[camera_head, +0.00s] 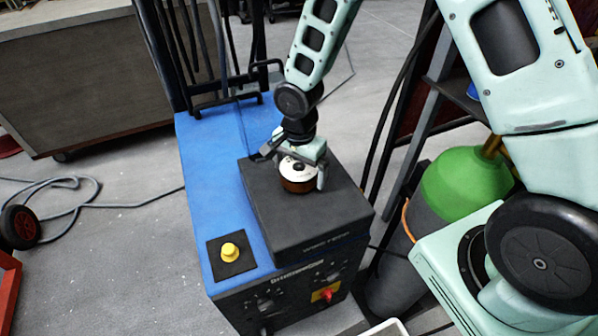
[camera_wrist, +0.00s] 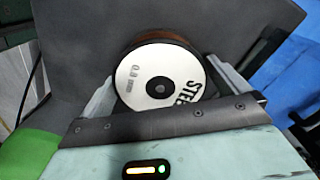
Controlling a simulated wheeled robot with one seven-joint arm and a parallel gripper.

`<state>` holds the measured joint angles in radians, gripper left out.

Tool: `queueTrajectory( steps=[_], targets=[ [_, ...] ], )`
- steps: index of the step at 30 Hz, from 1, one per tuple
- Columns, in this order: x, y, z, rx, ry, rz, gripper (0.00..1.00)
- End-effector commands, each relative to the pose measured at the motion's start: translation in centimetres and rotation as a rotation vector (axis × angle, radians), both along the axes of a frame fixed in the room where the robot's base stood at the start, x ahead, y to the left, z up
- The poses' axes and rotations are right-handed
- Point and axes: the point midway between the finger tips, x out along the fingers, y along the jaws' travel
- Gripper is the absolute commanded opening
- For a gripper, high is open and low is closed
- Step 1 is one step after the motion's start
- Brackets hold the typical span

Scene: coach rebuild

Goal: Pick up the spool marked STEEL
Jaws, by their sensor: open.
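The spool marked STEEL (camera_head: 298,178) has a white face and a copper-brown side. It stands on a dark grey box on top of a blue machine in the head view. In the wrist view its white face (camera_wrist: 160,80) shows "STE" and "0.8 mm", with the rest of the word cut off by my gripper. My gripper (camera_head: 305,175) is open at the spool, with one finger on either side of it. The wrist view also shows my two fingers (camera_wrist: 163,78) flanking the spool. I cannot tell whether either finger touches it.
A green-topped gas cylinder (camera_head: 455,182) stands to the right. Upright bars rise behind the machine. A cable (camera_head: 85,205) lies on the floor at left.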

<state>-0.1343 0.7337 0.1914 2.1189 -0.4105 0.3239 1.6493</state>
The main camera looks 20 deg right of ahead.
Motion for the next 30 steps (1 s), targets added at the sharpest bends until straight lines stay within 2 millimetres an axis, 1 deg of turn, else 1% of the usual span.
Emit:
queueTrajectory(
  steps=[3,4,5,6,8,9,10,16,20,23,30],
  targets=[
    [0.0,0.0,0.0,0.000,0.000,0.000,1.00],
    [0.0,0.0,0.0,0.000,0.000,0.000,0.97],
    [0.0,0.0,0.0,0.000,0.000,0.000,0.89],
    [0.0,0.0,0.0,0.000,0.000,0.000,0.78],
    [0.0,0.0,0.0,0.000,0.000,-0.001,0.61],
    [0.0,0.0,0.0,0.000,0.000,-0.001,0.50],
    [0.1,0.0,0.1,0.001,-0.001,-0.001,0.46],
    [0.1,0.0,0.2,0.000,-0.002,-0.001,0.46],
    [0.1,0.0,1.0,0.001,-0.004,-0.003,0.46],
    [0.2,0.0,2.6,0.002,-0.006,-0.003,0.46],
    [0.2,0.0,7.2,0.001,-0.007,-0.002,0.46]
  ],
)
